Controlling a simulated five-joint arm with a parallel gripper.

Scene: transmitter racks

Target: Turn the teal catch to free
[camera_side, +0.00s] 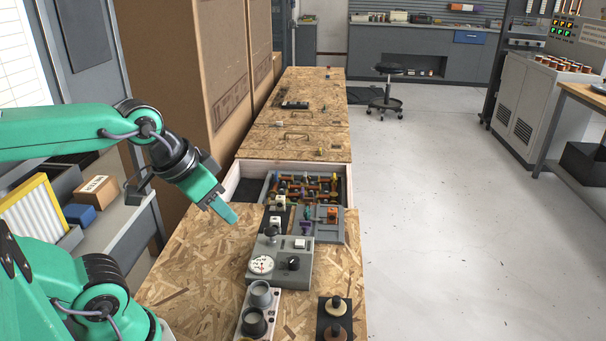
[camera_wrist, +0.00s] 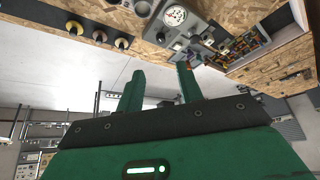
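A small teal piece (camera_side: 307,212), which looks like the teal catch, sits on a grey panel (camera_side: 324,232) beyond the gauge box in the side view. A purple piece (camera_side: 305,227) is just in front of it, and an orange one (camera_side: 332,213) is to its right. The catch is too small to tell which way it is turned. My gripper (camera_side: 231,215) hangs above the board, left of the panel and apart from it. In the wrist view my gripper (camera_wrist: 160,70) has its two fingers apart with nothing between them. I cannot make out the catch there.
A grey box with a round gauge (camera_side: 262,264) stands nearer the camera, with a two-cup holder (camera_side: 254,323) and a black plate of knobs (camera_side: 321,322) in front. A recessed tray (camera_side: 343,190) of coloured parts lies behind the panel. Bare board (camera_side: 205,270) is free at left.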

